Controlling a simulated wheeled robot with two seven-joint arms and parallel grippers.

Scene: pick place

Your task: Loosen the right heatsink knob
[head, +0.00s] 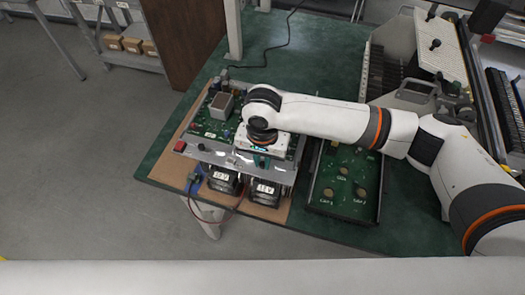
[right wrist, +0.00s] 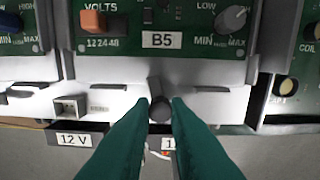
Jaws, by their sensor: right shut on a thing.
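In the right wrist view a dark cylindrical knob (right wrist: 159,109) sticks out from the front of a silver metal bar (right wrist: 225,103), the heatsink rail below a green circuit board. My right gripper (right wrist: 160,104) has its two teal fingers on either side of this knob, shut on it. In the head view my right gripper (head: 262,160) points down at the front edge of the board unit, and my own wrist hides the knob there. My left gripper is not in view.
Black "12 V" blocks (head: 265,193) stand in front.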

